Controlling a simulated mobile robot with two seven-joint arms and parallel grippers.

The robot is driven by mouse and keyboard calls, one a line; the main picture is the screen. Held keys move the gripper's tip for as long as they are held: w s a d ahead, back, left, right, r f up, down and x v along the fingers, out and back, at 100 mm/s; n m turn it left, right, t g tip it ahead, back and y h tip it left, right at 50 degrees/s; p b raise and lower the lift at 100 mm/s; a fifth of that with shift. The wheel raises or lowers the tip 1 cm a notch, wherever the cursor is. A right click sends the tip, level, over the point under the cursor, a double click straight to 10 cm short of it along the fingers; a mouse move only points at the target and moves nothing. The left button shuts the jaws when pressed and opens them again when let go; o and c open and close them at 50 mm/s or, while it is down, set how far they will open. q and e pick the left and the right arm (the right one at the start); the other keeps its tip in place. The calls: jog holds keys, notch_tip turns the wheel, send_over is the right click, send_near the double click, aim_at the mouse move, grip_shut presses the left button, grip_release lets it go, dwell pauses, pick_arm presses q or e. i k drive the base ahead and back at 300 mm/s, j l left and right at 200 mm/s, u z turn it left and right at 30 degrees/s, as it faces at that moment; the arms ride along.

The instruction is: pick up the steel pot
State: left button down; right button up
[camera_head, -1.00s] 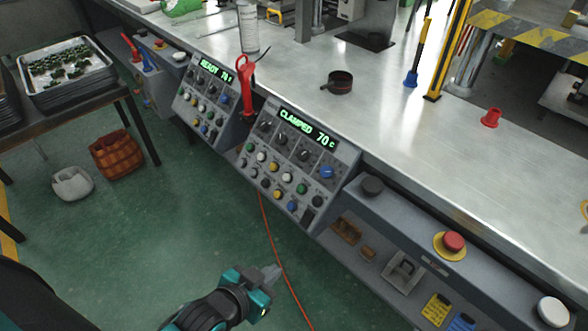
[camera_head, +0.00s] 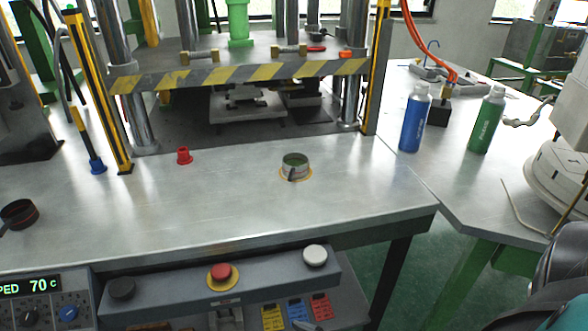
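A small steel pot (camera_head: 295,168) stands upright on the bare metal table in the head view, right of the middle. A yellow ring shows around its base. Its inside looks greenish, and a dark handle or tab shows on its front side. A second, darker pot (camera_head: 18,214) with a reddish-brown rim sits at the far left of the table. Neither gripper can be made out. A dark arm part of mine fills the lower right corner, and a small dark tip shows at the bottom edge, too little to identify.
A press with a striped yellow-black bar (camera_head: 240,76) stands behind the pot. A red cup-like piece (camera_head: 184,155) lies left. Blue (camera_head: 415,118) and green (camera_head: 487,120) bottles stand right. A red button (camera_head: 221,272) is on the front panel. The table around the pot is clear.

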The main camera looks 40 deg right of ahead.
aim_at(294, 171)
jog(key=z, duration=1.5)
